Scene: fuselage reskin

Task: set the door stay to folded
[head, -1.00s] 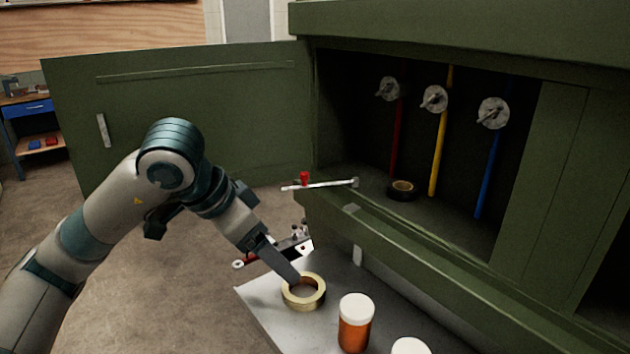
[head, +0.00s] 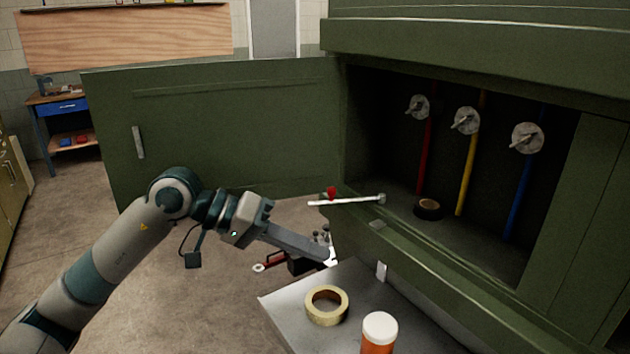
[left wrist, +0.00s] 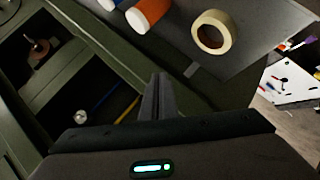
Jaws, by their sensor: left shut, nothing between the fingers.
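The door stay (head: 350,200) is a thin silver bar with a red knob (head: 331,193). It spans from the cabinet's sill outward toward the open green door (head: 225,130). My left gripper (head: 328,255) is shut and empty, below and apart from the stay in the head view. The closed fingers also show in the left wrist view (left wrist: 155,98), where I cannot make out the stay. My right gripper is not in view.
A grey table (head: 285,305) below the cabinet holds a tape roll (head: 327,306) and an orange bottle (head: 379,335) with a white cap. The cabinet holds a dark ring (head: 428,208) and red, yellow and blue pipes with round valves (head: 466,121).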

